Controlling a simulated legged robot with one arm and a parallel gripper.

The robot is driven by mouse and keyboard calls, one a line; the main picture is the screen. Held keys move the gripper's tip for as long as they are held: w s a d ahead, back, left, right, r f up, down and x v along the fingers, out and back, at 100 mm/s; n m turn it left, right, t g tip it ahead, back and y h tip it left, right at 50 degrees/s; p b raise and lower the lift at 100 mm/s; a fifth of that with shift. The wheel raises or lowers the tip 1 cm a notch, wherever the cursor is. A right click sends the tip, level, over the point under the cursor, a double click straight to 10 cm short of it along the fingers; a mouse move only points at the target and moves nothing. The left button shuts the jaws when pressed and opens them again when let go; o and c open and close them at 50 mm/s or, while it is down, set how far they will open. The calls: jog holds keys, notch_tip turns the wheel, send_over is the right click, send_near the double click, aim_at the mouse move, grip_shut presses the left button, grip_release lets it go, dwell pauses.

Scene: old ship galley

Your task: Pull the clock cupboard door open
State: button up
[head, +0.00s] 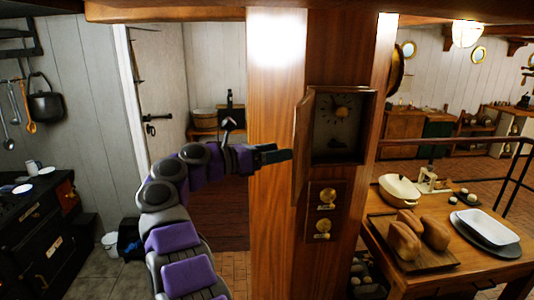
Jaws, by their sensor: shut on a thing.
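The clock cupboard (345,92) is set in a wide wooden post in the middle of the head view. Its door (302,150) is on the left side of the box and stands swung outward, seen nearly edge-on, so the inside shows. A sun-like clock face and a small dark shape are visible inside. My gripper (287,155) comes in from the left and is shut at the door's outer edge. The part it grips, door edge or handle, is too small to make out.
A panel with two round brass knobs (326,211) sits below the cupboard. A wooden table (460,278) with bread, a lidded pot and plates stands close at the right. A black stove (40,240) is at the left. Open floor lies behind my arm.

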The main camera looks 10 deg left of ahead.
jog(key=p+v, duration=0.9)
jog(key=v, duration=0.8)
jog(key=shift+a+p, duration=0.3)
jog(key=shift+a, duration=0.05)
jog(key=shift+s+d, duration=0.15)
jog(key=shift+d, duration=0.05)
